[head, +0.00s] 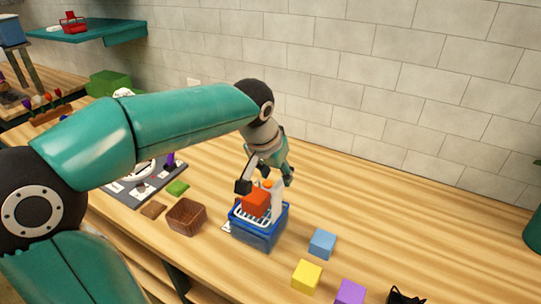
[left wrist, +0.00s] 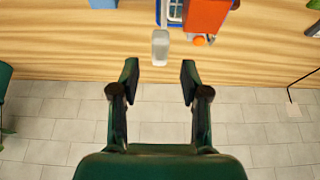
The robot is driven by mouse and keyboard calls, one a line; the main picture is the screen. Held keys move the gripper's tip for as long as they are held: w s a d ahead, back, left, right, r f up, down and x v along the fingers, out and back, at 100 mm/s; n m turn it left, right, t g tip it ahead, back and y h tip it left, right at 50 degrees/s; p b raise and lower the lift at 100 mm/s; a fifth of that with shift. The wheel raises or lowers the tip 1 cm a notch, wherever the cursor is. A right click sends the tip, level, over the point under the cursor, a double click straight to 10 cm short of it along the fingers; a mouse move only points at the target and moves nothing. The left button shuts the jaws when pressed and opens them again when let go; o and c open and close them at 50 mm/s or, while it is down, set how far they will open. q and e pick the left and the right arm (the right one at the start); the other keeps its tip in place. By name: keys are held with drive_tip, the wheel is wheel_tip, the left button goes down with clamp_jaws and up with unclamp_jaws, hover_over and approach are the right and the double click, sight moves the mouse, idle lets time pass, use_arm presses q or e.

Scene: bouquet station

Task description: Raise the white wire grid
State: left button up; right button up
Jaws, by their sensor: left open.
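The white wire grid (head: 239,214) lies inside the top of a blue crate (head: 258,237), mostly covered by what stands there. A small part of the grid (left wrist: 175,10) shows at the top of the left wrist view. A red-orange box (head: 255,203), a white bottle (head: 278,201) and a small orange round thing (head: 268,184) are at the crate. My left gripper (head: 266,183) is open and empty, close above these things in the head view. In the left wrist view the bottle (left wrist: 160,48) appears just beyond the gap between the fingers (left wrist: 159,75). My right gripper is not in view.
A brown basket (head: 186,216) stands left of the crate. Blue (head: 322,242), yellow (head: 307,275) and purple (head: 350,292) blocks lie to its right, near a dark object (head: 404,297). The table's right side is largely clear, up to the tiled wall.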

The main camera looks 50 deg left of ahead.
use_arm(q)
drive_tip(key=v, duration=0.8)
drive_tip(key=shift+r, duration=0.35)
drive_tip(key=shift+s, duration=0.1)
